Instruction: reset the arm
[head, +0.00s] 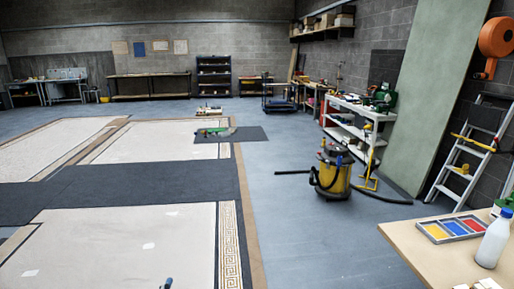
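A wooden table (412,233) at the lower right holds a tray of red, yellow and blue (450,228) and a white bottle (493,243). A yellow vacuum (335,176) with a hose stands on the floor. A ladder (470,150) leans right.

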